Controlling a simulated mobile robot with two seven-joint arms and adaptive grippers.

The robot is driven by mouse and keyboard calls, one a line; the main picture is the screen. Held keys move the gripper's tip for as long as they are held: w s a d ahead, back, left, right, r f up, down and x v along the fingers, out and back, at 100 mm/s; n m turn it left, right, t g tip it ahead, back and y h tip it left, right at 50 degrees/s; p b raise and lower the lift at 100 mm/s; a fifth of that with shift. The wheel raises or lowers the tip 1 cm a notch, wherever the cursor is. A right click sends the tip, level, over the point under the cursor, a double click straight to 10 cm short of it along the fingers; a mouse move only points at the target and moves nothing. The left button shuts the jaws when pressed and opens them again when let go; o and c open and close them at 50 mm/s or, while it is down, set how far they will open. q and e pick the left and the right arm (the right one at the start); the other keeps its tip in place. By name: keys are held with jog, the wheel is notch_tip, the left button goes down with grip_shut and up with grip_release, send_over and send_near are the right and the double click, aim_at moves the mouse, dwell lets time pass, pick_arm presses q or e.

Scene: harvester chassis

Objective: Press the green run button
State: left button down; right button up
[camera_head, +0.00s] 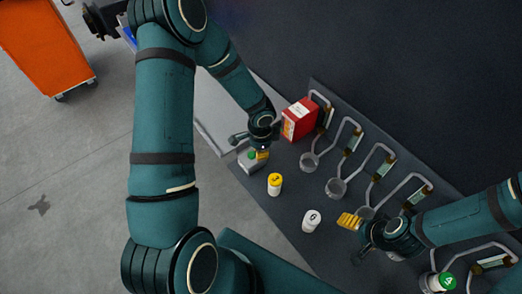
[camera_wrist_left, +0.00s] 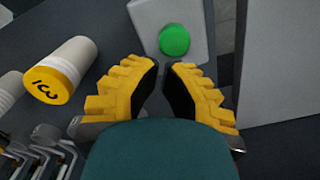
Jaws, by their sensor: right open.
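The green run button (camera_wrist_left: 174,40) is a round dome on a light grey box (camera_wrist_left: 195,18). In the head view the button (camera_head: 253,154) sits on the box at the left end of the dark bench, partly behind my left gripper (camera_head: 262,153). In the left wrist view my left gripper (camera_wrist_left: 161,68) has its yellow fingertips nearly together with nothing between them. The tips lie just below the button in that picture. I cannot tell whether they touch it. My right gripper (camera_head: 352,228) is open and empty over the bench, near the hooked holders.
A yellow-capped bottle (camera_head: 275,184) stands beside the button box, also seen in the left wrist view (camera_wrist_left: 60,72). A white bottle (camera_head: 311,221), a red box (camera_head: 299,119), several holders with clear cups (camera_head: 336,187) and a green-capped bottle (camera_head: 443,281) share the bench. An orange cart (camera_head: 43,45) stands apart.

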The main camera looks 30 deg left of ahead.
pick_arm(q)
jog(key=shift+s+a+f+b, duration=0.15)
jog(key=shift+s+f+b, duration=0.05)
jog(key=shift+f+b, duration=0.75)
pick_arm(e)
jog(key=shift+f, duration=1.25)
jog(key=shift+r, duration=0.1)
pick_arm(q)
jog(key=shift+r, duration=0.1)
jog(key=shift+w+r, duration=0.1)
jog(key=shift+r, duration=0.15)
pick_arm(e)
jog(key=shift+r, duration=0.2)
jog(key=shift+w+d+r+p, duration=0.1)
jog(key=shift+w+r+p, duration=0.05)
jog(key=shift+r+p, duration=0.4)
jog(key=shift+w+r+p, duration=0.15)
jog(key=shift+r+p, duration=0.25)
jog(key=shift+p, duration=0.1)
pick_arm(q)
notch_tip(320, 180, up, 12)
jog(key=w+d, duration=0.2)
jog(key=shift+d+r+p, duration=0.2)
jog(key=shift+r+p, duration=0.05)
jog(key=shift+p, duration=0.2)
pick_arm(e)
jog(key=shift+r, duration=0.5)
